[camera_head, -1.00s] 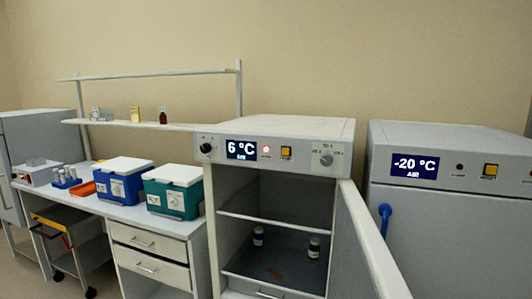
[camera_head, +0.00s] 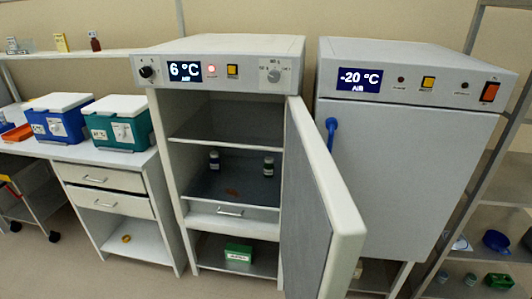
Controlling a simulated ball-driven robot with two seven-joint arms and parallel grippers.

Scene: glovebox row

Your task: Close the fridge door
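The fridge (camera_head: 220,52) stands in the middle of the head view, with a display reading 6 °C and a small red light. Its door (camera_head: 318,205) is hinged on the right side and stands wide open, swung out toward me. Inside, two small dark vials with pale caps, a left one (camera_head: 214,161) and a right one (camera_head: 268,166), stand on a shelf. A green box (camera_head: 238,253) lies in the bottom compartment. Neither of my grippers is in view.
A -20 °C freezer (camera_head: 405,165) with a blue handle stands shut close to the right of the open door. A bench with drawers (camera_head: 105,190) and blue (camera_head: 58,120) and teal (camera_head: 118,124) cool boxes is on the left. Shelving is at far right. Some floor is clear in front.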

